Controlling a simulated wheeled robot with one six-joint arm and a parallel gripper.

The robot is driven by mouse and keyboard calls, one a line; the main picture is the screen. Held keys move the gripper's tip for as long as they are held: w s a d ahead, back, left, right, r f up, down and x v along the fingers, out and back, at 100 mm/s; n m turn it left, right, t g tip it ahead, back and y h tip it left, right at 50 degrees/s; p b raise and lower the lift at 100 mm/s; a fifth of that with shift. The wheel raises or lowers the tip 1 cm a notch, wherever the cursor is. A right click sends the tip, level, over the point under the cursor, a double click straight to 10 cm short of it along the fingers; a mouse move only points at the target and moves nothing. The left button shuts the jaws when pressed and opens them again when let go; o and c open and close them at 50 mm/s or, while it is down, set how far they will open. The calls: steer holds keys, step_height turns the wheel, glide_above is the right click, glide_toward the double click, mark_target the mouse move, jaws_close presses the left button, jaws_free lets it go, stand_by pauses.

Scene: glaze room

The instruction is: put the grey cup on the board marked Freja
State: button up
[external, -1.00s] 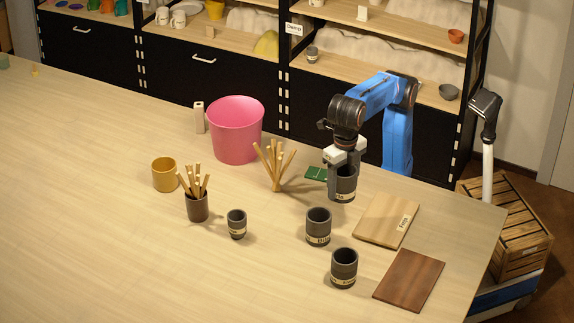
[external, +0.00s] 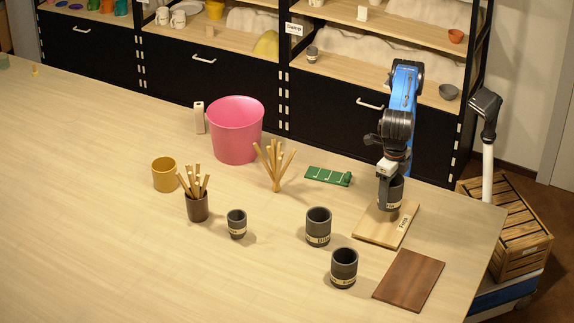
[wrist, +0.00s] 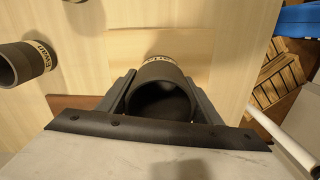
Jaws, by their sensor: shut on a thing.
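My gripper (external: 385,182) is shut on a dark grey cup (external: 396,192) with a pale name band. The cup is upright over the far end of the light wooden board (external: 374,233); I cannot tell whether its base touches the wood. The board has a pale label near its right edge, too small to read surely. In the wrist view the cup (wrist: 160,98) sits between both fingers, its open mouth facing the camera and its band partly hidden. The light board (wrist: 190,47) shows behind it.
More grey cups stand left of the board: one (external: 318,227), one in front (external: 344,269), and a smaller one (external: 237,224). A dark brown board (external: 409,280) lies nearer.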

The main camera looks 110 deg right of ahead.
steer(key=shift+f, duration=2.55)
steer(key=o, duration=1.2)
steer(key=shift+f, duration=0.1)
steer(key=shift+o, duration=0.2)
step_height(320, 180, up, 12)
